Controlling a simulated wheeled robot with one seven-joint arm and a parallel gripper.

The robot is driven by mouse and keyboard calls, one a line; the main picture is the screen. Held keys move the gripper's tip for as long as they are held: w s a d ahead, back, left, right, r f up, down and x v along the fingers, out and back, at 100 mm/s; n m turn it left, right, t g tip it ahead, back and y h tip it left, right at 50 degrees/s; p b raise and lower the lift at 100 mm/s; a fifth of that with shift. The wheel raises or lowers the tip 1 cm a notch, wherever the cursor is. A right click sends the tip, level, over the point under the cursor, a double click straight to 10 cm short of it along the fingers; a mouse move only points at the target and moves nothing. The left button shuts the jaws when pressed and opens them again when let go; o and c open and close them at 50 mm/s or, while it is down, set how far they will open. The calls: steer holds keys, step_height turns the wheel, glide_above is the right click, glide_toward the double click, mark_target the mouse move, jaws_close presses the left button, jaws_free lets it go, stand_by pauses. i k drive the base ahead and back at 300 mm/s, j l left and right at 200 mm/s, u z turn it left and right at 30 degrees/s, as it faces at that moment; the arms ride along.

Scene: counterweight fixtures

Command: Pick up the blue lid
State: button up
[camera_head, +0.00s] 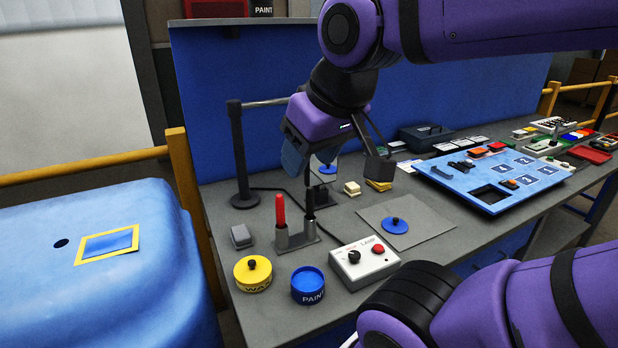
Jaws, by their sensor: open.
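The blue lid (395,226) is a flat disc with a dark knob on top. It lies on a grey square mat (435,222) on the bench. My gripper (337,168) is open and empty, up and to the left of the lid in the picture, and apart from it. A blue paint pot (308,287) stands at the front of the bench, with its top apparently uncovered. A second small blue round shape (328,169) shows behind, between my gripper's fingers; I cannot tell whether it is a reflection.
A yellow wax pot (252,274), a red-handled tool in a holder (281,215) and a control box (364,262) stand near the front. A blue board (490,182) lies to the right. A dark post (241,160) stands at left. The mat around the lid is clear.

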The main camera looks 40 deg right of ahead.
mark_target(396, 225)
steer(key=z, duration=0.4)
steer(key=k+j+z, duration=0.1)
steer(key=z, duration=0.65)
steer(key=k+z, duration=0.1)
steer(key=z, duration=0.3)
